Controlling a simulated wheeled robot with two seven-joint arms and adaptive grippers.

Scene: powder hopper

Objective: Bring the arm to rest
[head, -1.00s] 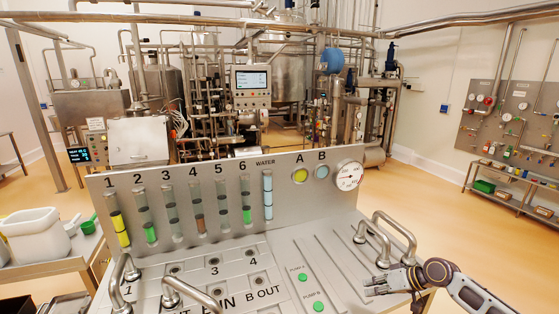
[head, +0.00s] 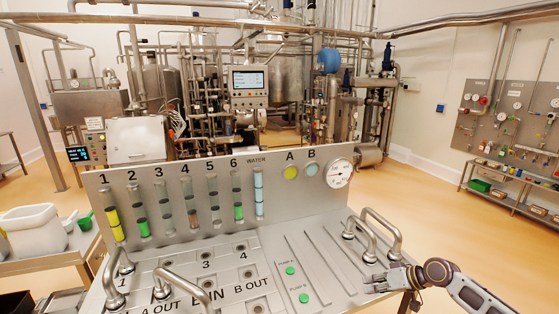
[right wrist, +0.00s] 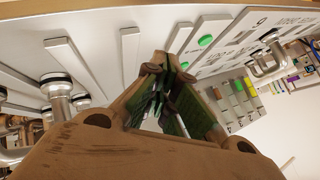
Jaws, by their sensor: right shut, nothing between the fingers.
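My right gripper (head: 374,282) is shut and empty at the right edge of the sloped steel console (head: 330,289), in front of the right-hand pair of curved handles (head: 378,235). My right arm comes in from the lower right corner. In the right wrist view the fingers of my right gripper (right wrist: 160,88) are together, with green pads showing and nothing held. I cannot tell whether the fingertips touch the console. My left gripper is not in view.
The upright panel (head: 275,205) has several numbered coloured tubes and a round gauge (head: 339,173). Another handle pair (head: 165,282) stands at the console's left. A white tub (head: 35,232) sits on a side table. Open floor (head: 450,215) lies to the right.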

